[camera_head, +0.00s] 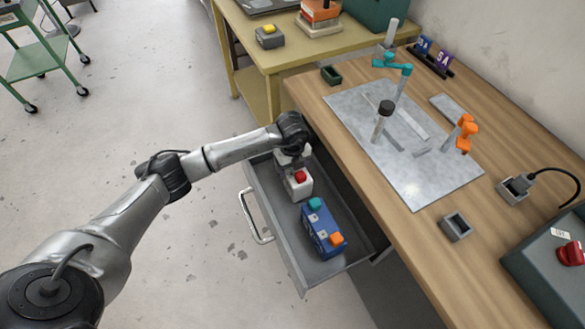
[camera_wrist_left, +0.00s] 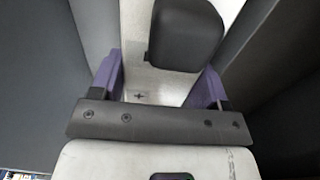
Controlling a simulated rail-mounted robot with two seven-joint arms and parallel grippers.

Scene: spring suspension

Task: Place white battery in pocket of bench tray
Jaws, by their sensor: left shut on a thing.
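The white battery (camera_head: 297,188), a white block with a red knob on it, is in the open grey drawer below the bench. My left gripper (camera_head: 293,162) reaches down into the drawer at its far end and is shut on the white battery. In the left wrist view the purple fingers (camera_wrist_left: 160,85) sit on either side of a pale body, the white battery (camera_wrist_left: 150,90), with a dark block on it. Small open grey trays stand on the bench, one at the front (camera_head: 456,227) and one farther right (camera_head: 513,190); I cannot tell which is the bench tray.
A blue block (camera_head: 322,230) with teal and orange parts lies in the drawer (camera_head: 275,225) beside the white battery. The bench holds a metal plate (camera_head: 410,150) with upright posts, a dark green tray (camera_head: 331,75) and a grey box with a red knob (camera_head: 550,255).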

